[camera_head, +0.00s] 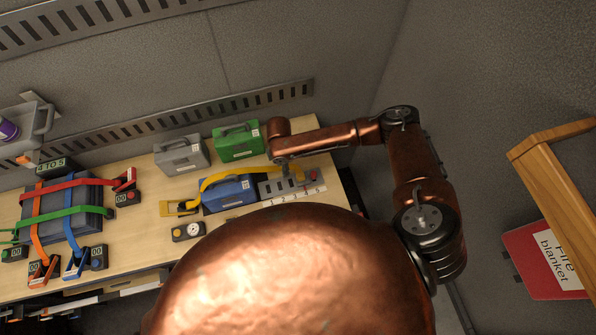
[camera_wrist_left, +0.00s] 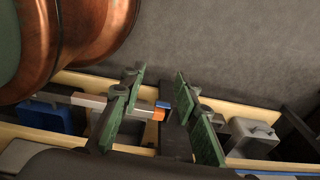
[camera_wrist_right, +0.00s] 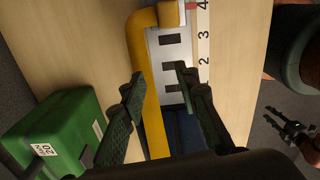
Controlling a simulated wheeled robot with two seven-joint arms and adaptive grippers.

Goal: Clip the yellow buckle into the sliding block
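A yellow strap (camera_head: 240,175) runs over the blue case (camera_head: 228,193), with a yellow buckle-like fitting (camera_head: 180,208) at its left end. In the right wrist view the strap (camera_wrist_right: 150,100) bends at the top to a yellow end piece (camera_wrist_right: 171,14) at the slotted grey block (camera_wrist_right: 170,55); I cannot tell whether it is clipped in. The block (camera_head: 280,187) lies beside a numbered scale. My right gripper (camera_wrist_right: 160,76) is open, above the strap and block. My left gripper (camera_wrist_left: 159,76) is open and empty, away from the strap; it is hidden in the head view.
A green box (camera_head: 238,141) and a grey box (camera_head: 181,155) stand behind the blue case. A dark case (camera_head: 62,222) with red, green, orange and blue straps sits at the left. A round gauge (camera_head: 187,231) lies in front. My copper arm link hides the front of the table.

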